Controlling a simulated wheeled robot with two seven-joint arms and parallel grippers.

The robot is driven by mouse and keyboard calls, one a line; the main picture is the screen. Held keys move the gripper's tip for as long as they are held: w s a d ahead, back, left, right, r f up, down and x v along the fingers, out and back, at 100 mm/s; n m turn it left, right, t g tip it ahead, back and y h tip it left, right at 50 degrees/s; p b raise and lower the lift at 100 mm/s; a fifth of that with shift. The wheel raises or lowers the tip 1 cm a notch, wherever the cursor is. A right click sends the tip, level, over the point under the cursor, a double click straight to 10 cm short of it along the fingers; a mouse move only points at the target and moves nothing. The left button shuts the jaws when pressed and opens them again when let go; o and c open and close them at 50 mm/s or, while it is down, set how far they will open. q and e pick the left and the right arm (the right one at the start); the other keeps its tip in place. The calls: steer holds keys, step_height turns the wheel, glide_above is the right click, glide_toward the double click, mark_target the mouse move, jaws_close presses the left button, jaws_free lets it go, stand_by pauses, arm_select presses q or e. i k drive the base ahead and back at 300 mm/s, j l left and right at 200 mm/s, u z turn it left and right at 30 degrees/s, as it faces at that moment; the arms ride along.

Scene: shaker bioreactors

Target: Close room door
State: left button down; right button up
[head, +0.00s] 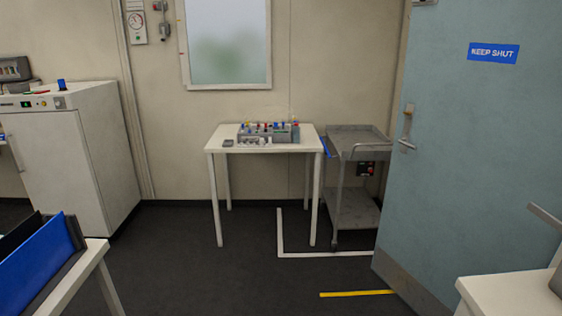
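The room door (460,150) is a pale blue panel on the right side of the head view. It stands open, swung into view at an angle, with a blue "KEEP SHUT" sign (493,53) near its top. A metal lever handle (406,128) sits near its left edge, and a grey kick plate (410,285) runs along its bottom. The door's right part runs out of the picture. Neither of my grippers shows in the head view.
A white table (218,143) with a rack of small items and a grey metal trolley (355,145) stand at the back wall. A white cabinet (70,150) is at left. Worktops cut in at lower left and lower right (505,290). Dark floor (210,280) is clear between.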

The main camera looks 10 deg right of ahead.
mark_target(481, 88)
steer(key=i+z, duration=0.25)
steer(key=i, duration=0.25)
steer(key=i+z, duration=0.25)
steer(key=i, duration=0.25)
steer(key=i+j+z, duration=0.25)
steer(key=i, duration=0.25)
steer(key=i+j+z, duration=0.25)
steer(key=i, duration=0.2)
steer(key=i+l+z, duration=0.25)
steer(key=i+z, duration=0.15)
steer(key=i, duration=0.15)
steer(key=i+l+z, duration=0.1)
steer(key=i+z, duration=0.3)
steer(key=i, duration=0.15)
